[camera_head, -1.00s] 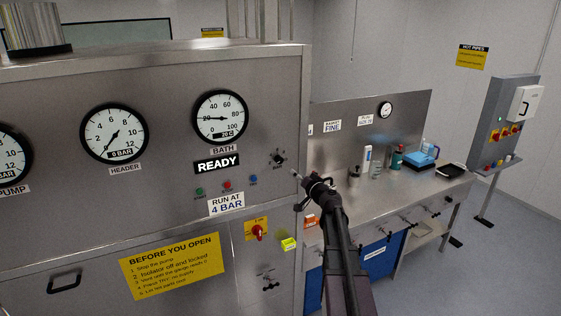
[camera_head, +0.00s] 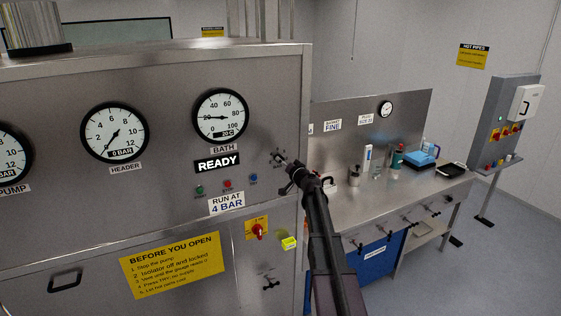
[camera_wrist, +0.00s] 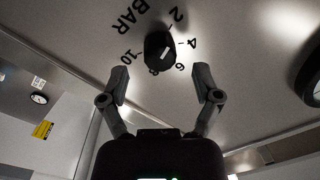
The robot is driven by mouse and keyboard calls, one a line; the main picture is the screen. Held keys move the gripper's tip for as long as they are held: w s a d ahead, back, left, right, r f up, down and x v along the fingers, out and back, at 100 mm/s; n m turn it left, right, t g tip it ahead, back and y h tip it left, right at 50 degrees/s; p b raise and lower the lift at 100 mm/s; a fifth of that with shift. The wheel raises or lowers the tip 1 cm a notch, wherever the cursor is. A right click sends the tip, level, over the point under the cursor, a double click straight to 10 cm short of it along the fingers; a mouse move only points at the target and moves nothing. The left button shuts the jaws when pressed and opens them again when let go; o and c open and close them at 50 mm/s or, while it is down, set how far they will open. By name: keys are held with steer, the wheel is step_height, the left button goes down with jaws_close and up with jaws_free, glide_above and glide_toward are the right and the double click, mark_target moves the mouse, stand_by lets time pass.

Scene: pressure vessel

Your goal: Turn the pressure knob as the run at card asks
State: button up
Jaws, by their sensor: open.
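The pressure knob (camera_head: 278,156) is small and dark, on the steel panel right of the READY sign. In the wrist view the black knob (camera_wrist: 159,47) has a short pale mark and a printed BAR scale from 2 to 10. Which number the mark points at is hard to tell. The run at card (camera_head: 226,203) reads RUN AT 4 BAR. My gripper (camera_head: 286,165) is just lower right of the knob. In the wrist view my gripper's fingers (camera_wrist: 161,73) are spread apart and empty, one either side, with the knob just beyond the tips.
Green, red and blue buttons (camera_head: 227,185) sit left of the knob. A red rotary switch (camera_head: 258,231) is below it. The header gauge (camera_head: 114,132) needle points lower left. A workbench (camera_head: 355,205) with bottles and a blue device stands at right.

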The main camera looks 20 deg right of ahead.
steer(key=shift+w+a, duration=0.15)
steer(key=shift+w, duration=1.35)
jaws_close()
